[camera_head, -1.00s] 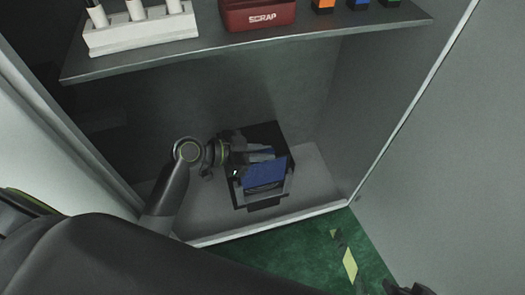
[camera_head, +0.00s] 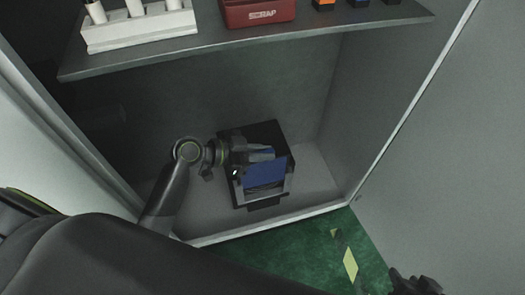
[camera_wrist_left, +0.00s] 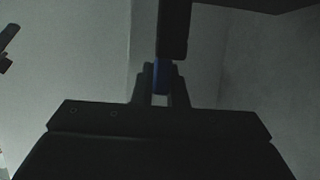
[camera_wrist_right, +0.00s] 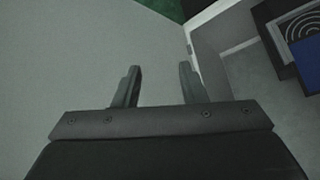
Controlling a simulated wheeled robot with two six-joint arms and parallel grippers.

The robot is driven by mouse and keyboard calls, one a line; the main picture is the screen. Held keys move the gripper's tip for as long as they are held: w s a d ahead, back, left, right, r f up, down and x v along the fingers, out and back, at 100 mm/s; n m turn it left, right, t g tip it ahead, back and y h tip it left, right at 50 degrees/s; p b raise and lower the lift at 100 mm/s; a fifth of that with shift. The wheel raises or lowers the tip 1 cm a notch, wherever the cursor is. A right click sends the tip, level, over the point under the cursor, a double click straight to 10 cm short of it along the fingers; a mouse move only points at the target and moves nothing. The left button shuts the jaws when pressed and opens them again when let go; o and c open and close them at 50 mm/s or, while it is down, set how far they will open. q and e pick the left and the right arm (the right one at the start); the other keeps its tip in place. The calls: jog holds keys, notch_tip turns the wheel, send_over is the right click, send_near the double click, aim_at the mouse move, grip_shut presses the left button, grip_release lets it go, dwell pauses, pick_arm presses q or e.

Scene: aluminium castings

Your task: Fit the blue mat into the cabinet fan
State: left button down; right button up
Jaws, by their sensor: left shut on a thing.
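The cabinet fan (camera_head: 274,133) is a black boxy unit on the cabinet floor. My left gripper (camera_head: 262,154) is over it and shut on the blue mat (camera_head: 265,173), which is at the front part of the fan, tilted. I cannot tell how far it sits inside. In the left wrist view the mat is a thin blue edge (camera_wrist_left: 161,78) between the fingers, partly behind a dark bar. In the right wrist view the mat (camera_wrist_right: 308,62) shows beside the fan's round grille (camera_wrist_right: 306,24). My right gripper (camera_wrist_right: 157,86) is open and empty, away from the fan outside the cabinet.
A shelf (camera_head: 300,36) spans above the fan, carrying a white rack (camera_head: 140,30), a red scrap bin (camera_head: 258,12) and small coloured items. An open grey door (camera_head: 440,150) is on the right. Green floor (camera_head: 300,250) lies in front.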

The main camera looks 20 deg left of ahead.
aim_at(263, 170)
pick_arm(q)
jog(key=shift+f, duration=0.3)
pick_arm(e)
jog(key=shift+w+d+r+t, duration=0.2)
jog(key=shift+w+r+t, duration=0.45)
jog(key=shift+w, duration=0.3)
pick_arm(q)
jog(key=shift+f+b, duration=0.15)
jog(key=shift+b, duration=0.2)
pick_arm(e)
jog(key=shift+w+d+r+t, duration=0.1)
jog(key=shift+w+r+t, duration=0.25)
jog(key=shift+w+r, duration=0.15)
pick_arm(q)
jog(key=shift+f, duration=0.15)
pick_arm(e)
jog(key=shift+w+d+r+t+h, duration=0.1)
jog(key=shift+w+r+t+h, duration=0.2)
jog(key=shift+w+r+t, duration=0.15)
jog(key=shift+w+r, duration=0.1)
jog(key=shift+r, duration=0.1)
